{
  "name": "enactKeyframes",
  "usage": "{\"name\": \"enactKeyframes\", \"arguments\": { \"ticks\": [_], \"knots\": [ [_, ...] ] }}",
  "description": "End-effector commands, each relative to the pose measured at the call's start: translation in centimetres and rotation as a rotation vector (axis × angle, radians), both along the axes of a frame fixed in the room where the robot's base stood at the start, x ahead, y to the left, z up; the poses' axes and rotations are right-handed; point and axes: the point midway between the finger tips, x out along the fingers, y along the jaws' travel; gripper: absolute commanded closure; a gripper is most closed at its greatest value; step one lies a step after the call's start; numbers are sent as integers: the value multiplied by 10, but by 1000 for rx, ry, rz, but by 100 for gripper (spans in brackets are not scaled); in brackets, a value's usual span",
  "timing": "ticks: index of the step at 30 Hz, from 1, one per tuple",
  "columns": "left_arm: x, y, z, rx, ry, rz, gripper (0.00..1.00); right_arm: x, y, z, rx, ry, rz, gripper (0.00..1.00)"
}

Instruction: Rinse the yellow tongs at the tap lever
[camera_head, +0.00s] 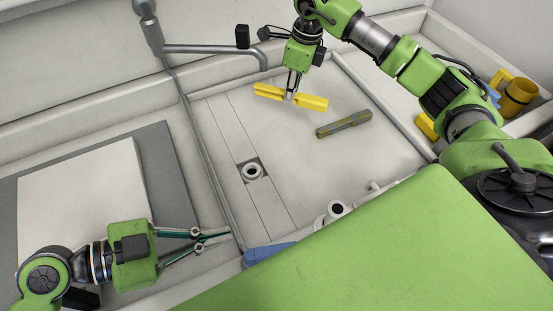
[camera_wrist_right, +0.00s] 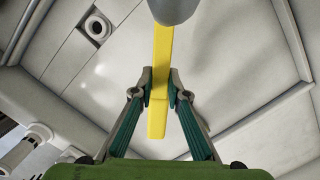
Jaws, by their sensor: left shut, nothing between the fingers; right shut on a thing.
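The yellow tongs (camera_head: 312,102) are in my right gripper (camera_head: 290,96), held above the sink basin. In the right wrist view the tongs (camera_wrist_right: 158,115) lie between the closed fingers (camera_wrist_right: 160,88). A grey cylindrical end (camera_wrist_right: 174,8), seemingly the tap spout, covers their far end in that view. In the head view the grey tap spout (camera_head: 212,50) bends down just left of the tongs. A black block (camera_head: 243,36) shows by the spout; I cannot tell whether it is the lever. My left gripper (camera_head: 222,237) is shut and empty at the lower left, near the basin's edge.
An olive-green bar (camera_head: 344,123) lies on the basin floor, right of the drain (camera_head: 252,171). A white board (camera_head: 85,195) lies on a grey mat at left. A yellow cup (camera_head: 518,97) stands far right. A blue item (camera_head: 268,252) lies at the front edge.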

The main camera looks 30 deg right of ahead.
Motion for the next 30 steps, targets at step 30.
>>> {"name": "enactKeyframes", "arguments": {
  "ticks": [30],
  "knots": [
    [-76,68,-30,63,-1325,431,100,0,0,0,0,0,0,100]
  ]
}}
